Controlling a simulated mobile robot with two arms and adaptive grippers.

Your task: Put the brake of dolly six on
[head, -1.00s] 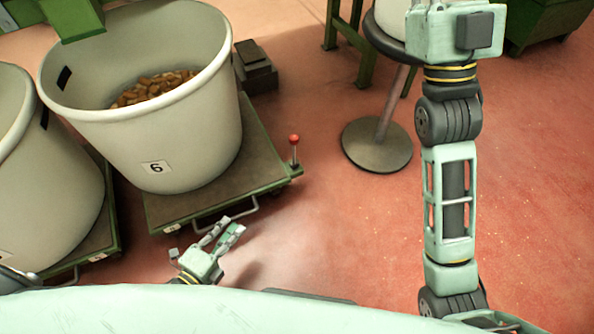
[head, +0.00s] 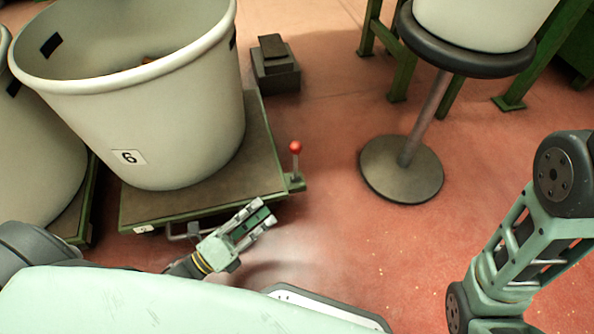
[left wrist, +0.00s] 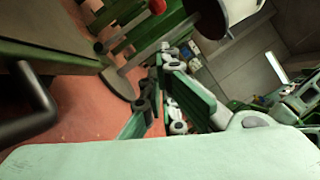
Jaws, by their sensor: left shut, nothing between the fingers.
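Dolly six (head: 262,150) is a low, dark platform with a green frame. It carries a big pale tub (head: 190,120) labelled 6. The brake lever (head: 295,160), a thin rod with a red knob, stands roughly upright at the dolly's front right corner. The red knob (left wrist: 157,6) also shows at the top of the left wrist view. My left gripper (head: 265,213) is shut and empty, in front of the dolly's front edge, below and left of the lever in the picture and apart from it. My right gripper is out of view; only its arm shows at the right.
A metal handle (head: 185,233) juts from the dolly's front. Another pale tub (head: 40,150) stands close on the left. A round stand base (head: 402,180) is to the right, and a dark pedal-like box (head: 275,65) lies behind. Red floor is free between lever and stand.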

